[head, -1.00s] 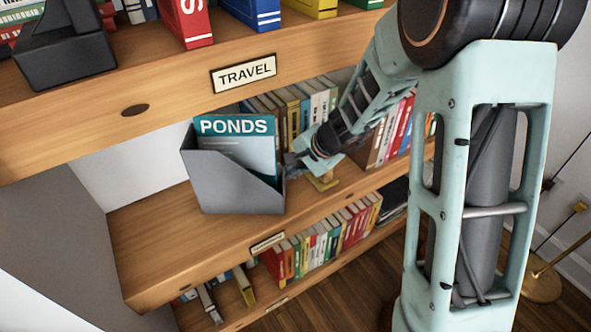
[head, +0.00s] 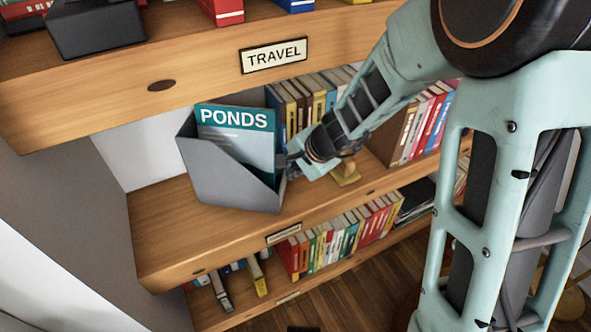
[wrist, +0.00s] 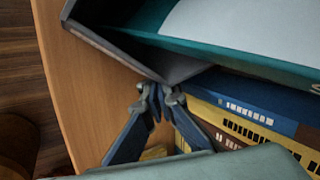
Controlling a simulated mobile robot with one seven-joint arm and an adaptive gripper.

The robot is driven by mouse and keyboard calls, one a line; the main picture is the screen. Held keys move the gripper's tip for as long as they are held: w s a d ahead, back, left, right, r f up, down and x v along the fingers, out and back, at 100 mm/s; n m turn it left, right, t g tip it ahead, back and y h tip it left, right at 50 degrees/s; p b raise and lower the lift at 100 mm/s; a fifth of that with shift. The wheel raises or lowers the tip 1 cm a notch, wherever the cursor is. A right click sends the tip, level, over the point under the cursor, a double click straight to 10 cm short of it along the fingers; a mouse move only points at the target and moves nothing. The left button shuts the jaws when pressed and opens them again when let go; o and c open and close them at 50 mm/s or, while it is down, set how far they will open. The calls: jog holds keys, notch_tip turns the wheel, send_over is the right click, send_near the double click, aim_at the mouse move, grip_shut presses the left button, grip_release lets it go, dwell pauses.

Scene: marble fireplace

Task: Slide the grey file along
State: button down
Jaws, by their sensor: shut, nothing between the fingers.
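The grey file (head: 225,180) stands on the middle shelf (head: 155,230) in the head view, near the shelf's left end and slightly turned. It holds a teal "PONDS" booklet (head: 235,121). My gripper (head: 286,167) is at the file's right side. In the wrist view my gripper (wrist: 160,90) has its fingertips together, with nothing between them, at the corner of the file's grey wall (wrist: 115,42). The tips appear to touch it. The file's far side is hidden.
A row of books (head: 305,105) stands behind and right of my gripper; blue and yellow spines (wrist: 240,110) are close in the wrist view. A small yellowish object (head: 346,175) sits beneath my wrist. The shelf left of the file is bare up to the side panel (head: 75,190).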

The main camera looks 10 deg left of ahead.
aim_at(229, 192)
jog(key=shift+s+a, duration=0.8)
jog(key=shift+a, duration=0.4)
jog(key=shift+s+a, duration=0.8)
jog(key=shift+a, duration=0.4)
jog(key=shift+s+a, duration=0.8)
jog(key=shift+a, duration=0.4)
jog(key=shift+s+a, duration=0.65)
jog(key=shift+a, duration=0.3)
jog(key=shift+s+a, duration=0.6)
jog(key=shift+a, duration=0.3)
jog(key=shift+s+a, duration=0.65)
jog(key=shift+a, duration=0.3)
jog(key=shift+s+a, duration=0.15)
jog(key=shift+a, duration=0.1)
jog(key=shift+d, duration=0.1)
jog(key=shift+w+d, duration=0.5)
jog(key=shift+d, duration=0.2)
jog(key=shift+w+d, duration=0.5)
jog(key=shift+d, duration=0.2)
jog(key=shift+s+b, duration=0.1)
jog(key=shift+b, duration=0.2)
